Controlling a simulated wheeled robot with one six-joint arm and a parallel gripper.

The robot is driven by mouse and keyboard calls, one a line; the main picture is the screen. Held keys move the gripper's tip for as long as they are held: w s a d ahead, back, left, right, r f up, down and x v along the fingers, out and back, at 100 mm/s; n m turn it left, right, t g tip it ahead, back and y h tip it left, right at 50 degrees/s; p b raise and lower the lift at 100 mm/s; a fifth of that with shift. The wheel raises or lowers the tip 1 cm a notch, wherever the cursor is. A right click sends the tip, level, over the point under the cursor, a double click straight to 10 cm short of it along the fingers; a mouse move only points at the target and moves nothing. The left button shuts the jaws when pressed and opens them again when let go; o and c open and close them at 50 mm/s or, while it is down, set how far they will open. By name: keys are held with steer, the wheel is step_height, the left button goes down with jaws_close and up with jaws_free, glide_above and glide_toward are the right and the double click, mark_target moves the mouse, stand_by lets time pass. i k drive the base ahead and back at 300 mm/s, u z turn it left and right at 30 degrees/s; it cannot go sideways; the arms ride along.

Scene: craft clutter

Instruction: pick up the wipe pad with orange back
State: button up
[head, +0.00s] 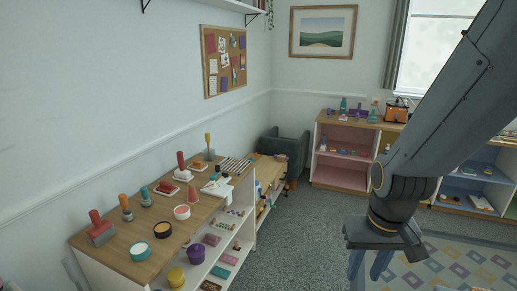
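My gripper (369,268) hangs pointing down at the lower right, over the floor by the patterned rug. Its two blue fingers are apart with nothing seen between them; the tips are near the picture's bottom edge. I cannot pick out a wipe pad with an orange back for certain.
The wooden-topped cabinet (119,238) on the left holds handled stamps, round tins and a red-handled brush (101,228). A dark armchair (287,147) stands in the corner. A pink-backed shelf unit (342,173) lines the far wall. Grey carpet (310,220) lies open between.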

mark_target(196, 164)
steer(key=i, duration=3.4)
steer(key=u, duration=1.55)
